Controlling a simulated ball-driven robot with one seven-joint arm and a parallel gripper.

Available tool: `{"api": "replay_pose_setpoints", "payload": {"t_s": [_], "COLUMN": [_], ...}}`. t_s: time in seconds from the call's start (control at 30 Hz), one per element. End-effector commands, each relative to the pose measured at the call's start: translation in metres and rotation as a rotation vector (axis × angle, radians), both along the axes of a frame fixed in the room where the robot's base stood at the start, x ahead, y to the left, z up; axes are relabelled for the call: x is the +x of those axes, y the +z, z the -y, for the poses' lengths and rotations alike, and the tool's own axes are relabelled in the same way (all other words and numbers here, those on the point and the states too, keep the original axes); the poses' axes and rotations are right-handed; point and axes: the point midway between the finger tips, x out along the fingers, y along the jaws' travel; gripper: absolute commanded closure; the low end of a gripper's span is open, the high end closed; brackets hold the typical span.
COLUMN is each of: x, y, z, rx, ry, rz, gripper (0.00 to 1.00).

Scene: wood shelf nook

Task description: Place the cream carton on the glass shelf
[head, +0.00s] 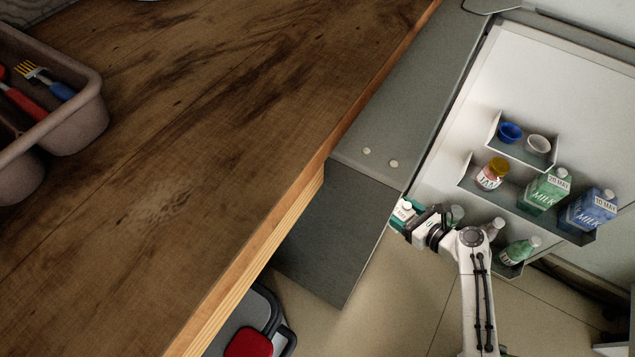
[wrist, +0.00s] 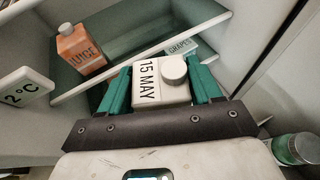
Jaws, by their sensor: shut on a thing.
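The cream carton (wrist: 160,80) fills the middle of the wrist view, with a white top, a round cap and "15 MAY" on it. My gripper (wrist: 161,88) is shut on it, one green finger on each side. In the head view my gripper (head: 417,218) holds the carton (head: 402,211) at the fridge opening, beside the open door. The carton's lower part is hidden in the wrist view. A greenish glass shelf (wrist: 125,45) with a pale front edge lies beyond the carton. I cannot tell whether the carton touches it.
An orange juice carton (wrist: 80,50) stands at the left inside the fridge, near a "2°C" display (wrist: 22,92). A "GRAPES" label (wrist: 181,46) shows behind my carton. The open door (head: 590,105) holds jam, milk cartons and bottles. A wooden counter (head: 200,170) is at left.

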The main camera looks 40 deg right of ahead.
Motion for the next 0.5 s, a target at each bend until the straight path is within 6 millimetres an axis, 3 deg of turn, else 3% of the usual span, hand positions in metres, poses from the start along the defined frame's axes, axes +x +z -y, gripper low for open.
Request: {"api": "replay_pose_setpoints", "payload": {"t_s": [0.17, 0.5], "x": [0.006, 0.084], "y": [-0.005, -0.006], "z": [0.004, 0.007], "rx": [-0.002, -0.004], "ry": [0.003, 0.005], "rz": [0.002, 0.004], "gripper": [0.79, 0.79]}}
